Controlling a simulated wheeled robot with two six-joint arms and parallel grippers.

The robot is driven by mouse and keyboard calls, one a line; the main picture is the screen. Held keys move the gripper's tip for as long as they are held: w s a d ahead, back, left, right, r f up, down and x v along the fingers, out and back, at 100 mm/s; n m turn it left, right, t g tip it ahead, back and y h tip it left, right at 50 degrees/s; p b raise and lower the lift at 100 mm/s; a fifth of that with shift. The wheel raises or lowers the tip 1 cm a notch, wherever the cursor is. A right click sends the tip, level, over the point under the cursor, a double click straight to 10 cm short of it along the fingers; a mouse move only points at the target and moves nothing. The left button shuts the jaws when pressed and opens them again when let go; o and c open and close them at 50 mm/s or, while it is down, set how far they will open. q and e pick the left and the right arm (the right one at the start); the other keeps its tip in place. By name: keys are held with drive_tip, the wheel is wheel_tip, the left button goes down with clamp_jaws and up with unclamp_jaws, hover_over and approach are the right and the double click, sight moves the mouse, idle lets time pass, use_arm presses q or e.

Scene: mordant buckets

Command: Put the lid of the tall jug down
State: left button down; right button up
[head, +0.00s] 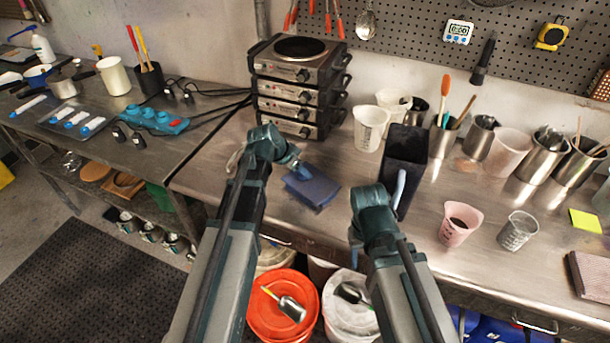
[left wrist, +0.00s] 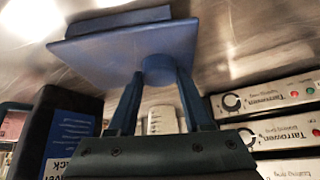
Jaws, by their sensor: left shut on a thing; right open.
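The lid (head: 316,190) is a flat blue square plate with a thicker block on its underside and a round knob. My left gripper (head: 297,168) is shut on the lid's knob; the left wrist view shows the fingers on the knob (left wrist: 158,68) and the plate (left wrist: 100,48) close to the metal tabletop. I cannot tell whether the lid touches the table. The tall jug (head: 404,150) is black, open-topped and upright, right of the lid, with a grey-blue handle; its side also shows in the left wrist view (left wrist: 62,125).
A stack of hot plates (head: 300,85) stands behind the lid. White beakers (head: 370,128) stand behind, left of the jug. A pink cup (head: 460,222) and a clear beaker (head: 517,231) stand right. An orange bucket (head: 262,318) is below the front edge. The tabletop left of the lid is clear.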

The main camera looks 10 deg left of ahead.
use_arm(q)
drive_tip(key=shift+a, duration=0.1)
drive_tip(key=shift+f, duration=0.15)
drive_tip(key=shift+c, duration=1.6)
unclamp_jaws()
drive_tip(key=shift+r, duration=0.25)
